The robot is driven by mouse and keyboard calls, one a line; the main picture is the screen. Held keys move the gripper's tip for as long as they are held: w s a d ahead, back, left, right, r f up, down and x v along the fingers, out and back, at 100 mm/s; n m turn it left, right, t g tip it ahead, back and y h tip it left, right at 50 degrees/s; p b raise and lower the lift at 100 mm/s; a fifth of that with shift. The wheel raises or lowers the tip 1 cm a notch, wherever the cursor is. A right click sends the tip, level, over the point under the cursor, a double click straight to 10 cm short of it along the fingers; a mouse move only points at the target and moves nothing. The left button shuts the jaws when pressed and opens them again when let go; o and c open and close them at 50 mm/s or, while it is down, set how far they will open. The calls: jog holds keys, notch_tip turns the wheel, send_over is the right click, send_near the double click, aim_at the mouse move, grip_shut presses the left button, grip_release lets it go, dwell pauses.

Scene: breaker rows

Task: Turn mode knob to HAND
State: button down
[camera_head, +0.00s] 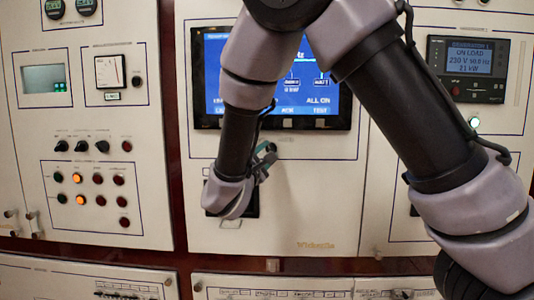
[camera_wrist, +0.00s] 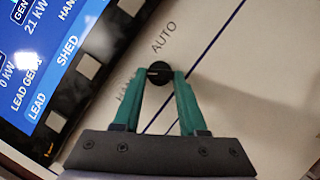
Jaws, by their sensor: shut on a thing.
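The mode knob (camera_wrist: 159,73) is a small round black knob on the cream panel. In the wrist view it sits between the tips of my gripper's green fingers (camera_wrist: 160,80), which are shut on it. A small pale mark shows on the left part of its face; exactly where it points is hard to tell. The AUTO label (camera_wrist: 164,37) is printed above the knob. The HAND label (camera_wrist: 125,92) is to its lower left, partly covered by the left finger. In the head view my gripper (camera_head: 266,155) is at the panel just below the screen.
A blue-lit screen (camera_head: 212,65) in a black frame is just above the knob. The left panel (camera_head: 85,220) carries several small knobs and lamps, two lit orange. A display unit (camera_head: 467,68) is on the right panel. My arm hides part of the middle panel.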

jog(key=shift+f+n, duration=0.1)
jog(key=shift+n, duration=0.5)
jog(key=shift+c, duration=2.3)
grip_release()
jog(key=v, duration=1)
jog(key=shift+s+f, duration=0.15)
jog(key=shift+s, duration=0.25)
